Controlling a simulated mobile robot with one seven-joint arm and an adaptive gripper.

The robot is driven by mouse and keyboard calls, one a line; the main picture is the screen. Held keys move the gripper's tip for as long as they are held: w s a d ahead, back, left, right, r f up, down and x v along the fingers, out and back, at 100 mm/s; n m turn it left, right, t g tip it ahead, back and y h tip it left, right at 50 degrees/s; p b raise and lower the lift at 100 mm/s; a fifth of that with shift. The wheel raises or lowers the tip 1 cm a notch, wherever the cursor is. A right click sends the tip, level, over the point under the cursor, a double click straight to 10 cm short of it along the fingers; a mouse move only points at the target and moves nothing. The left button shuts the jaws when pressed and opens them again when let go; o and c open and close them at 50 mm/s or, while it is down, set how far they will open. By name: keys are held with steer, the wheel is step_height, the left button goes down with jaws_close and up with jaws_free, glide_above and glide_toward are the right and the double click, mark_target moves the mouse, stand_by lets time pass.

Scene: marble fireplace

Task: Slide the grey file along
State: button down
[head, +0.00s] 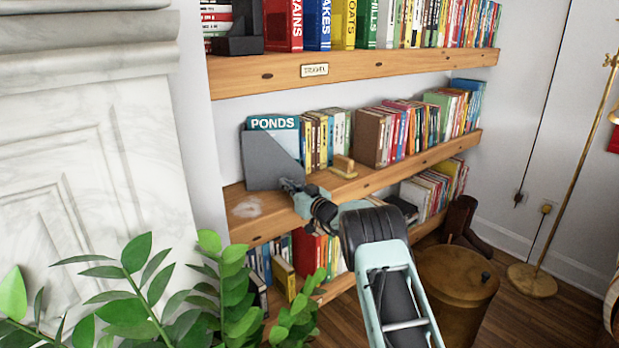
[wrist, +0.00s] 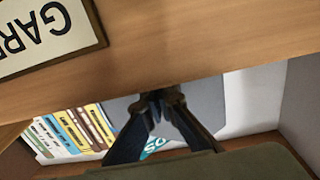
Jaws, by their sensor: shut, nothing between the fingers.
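The grey file (head: 268,163) stands upright at the left of the middle shelf (head: 228,202), with a teal book titled PONDS (head: 272,123) in or behind it. My gripper (head: 284,184) is shut and empty at the file's lower right, in front of the shelf's books. The wrist view is upside down. There the gripper (wrist: 161,97) shows with its fingertips together against the grey file (wrist: 207,104). I cannot tell whether they touch it. A bit of the teal book (wrist: 154,146) shows between the fingers.
A pale smudge (head: 247,209) marks bare shelf at the left front. A small wooden object (head: 343,166) sits right of my gripper, before more books (head: 372,136). The upper shelf (head: 255,75) hangs above.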

mark_target(292, 180)
steer(key=shift+w+d+r, duration=0.1)
steer(key=shift+w+d, duration=0.35)
steer(key=shift+d, duration=0.2)
steer(key=shift+w+d, duration=0.45)
steer(key=shift+d, duration=0.2)
steer(key=shift+s+a, duration=0.55)
steer(key=shift+a, duration=0.25)
steer(key=shift+s+a, duration=0.55)
steer(key=shift+a, duration=0.25)
steer(key=v, duration=1.4)
steer(key=shift+d, duration=0.25)
steer(key=shift+w, duration=0.15)
